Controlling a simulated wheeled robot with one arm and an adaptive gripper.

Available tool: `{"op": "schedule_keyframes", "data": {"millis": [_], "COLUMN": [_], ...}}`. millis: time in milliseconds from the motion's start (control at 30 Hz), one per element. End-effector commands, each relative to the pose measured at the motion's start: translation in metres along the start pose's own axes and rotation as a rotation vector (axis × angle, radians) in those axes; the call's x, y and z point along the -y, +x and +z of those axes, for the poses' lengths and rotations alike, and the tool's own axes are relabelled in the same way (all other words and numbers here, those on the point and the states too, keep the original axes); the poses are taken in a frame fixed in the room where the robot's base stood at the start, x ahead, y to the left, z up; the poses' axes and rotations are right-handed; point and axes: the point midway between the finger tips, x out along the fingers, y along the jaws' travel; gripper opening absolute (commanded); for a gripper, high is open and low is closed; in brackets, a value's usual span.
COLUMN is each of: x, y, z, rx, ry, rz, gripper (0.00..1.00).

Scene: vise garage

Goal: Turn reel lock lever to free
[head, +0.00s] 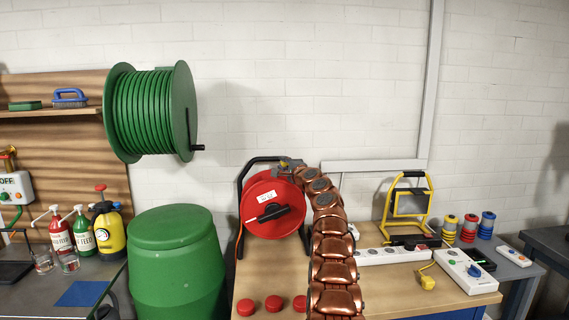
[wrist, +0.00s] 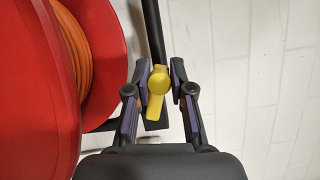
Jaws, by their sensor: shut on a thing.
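The red cable reel (head: 290,195) stands on the wooden workbench in a black tube frame, with a black handle and a white label on its face. In the wrist view the red reel (wrist: 38,120) fills the left side, with orange cable wound on it. The yellow lock lever (wrist: 157,92) sits beside the reel at the black frame tube, its round end up and its arm pointing down. My gripper (wrist: 160,71) is shut on the yellow lever, with one finger on each side. In the head view my gripper (head: 291,164) is at the reel frame's top right, and the lever is hard to make out there.
Red caps (head: 273,303) lie at the bench (head: 390,300) front. A green barrel (head: 177,265) stands left of the bench. A power strip (head: 392,256) and a yellow work lamp (head: 409,206) are to the right. A green hose reel (head: 150,112) hangs on the wall.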

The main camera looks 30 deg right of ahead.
Motion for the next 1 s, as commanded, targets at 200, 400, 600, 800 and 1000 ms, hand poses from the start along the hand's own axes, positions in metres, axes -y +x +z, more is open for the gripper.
{"op": "schedule_keyframes", "data": {"millis": [200,400,600,800,1000], "x": [0.001,0.0002,-0.0002,-0.0006,-0.0007], "y": [-0.0001,0.0,0.0001,0.0,-0.0001], "z": [0.0005,0.0006,0.0007,0.0003,0.0001], "rx": [0.0,0.0,0.001,0.0,0.0], "ry": [-0.02,-0.02,-0.019,-0.018,-0.018], "rz": [0.005,0.006,0.007,0.007,0.007], "gripper": [0.0,0.0,0.32,0.47,0.47]}}
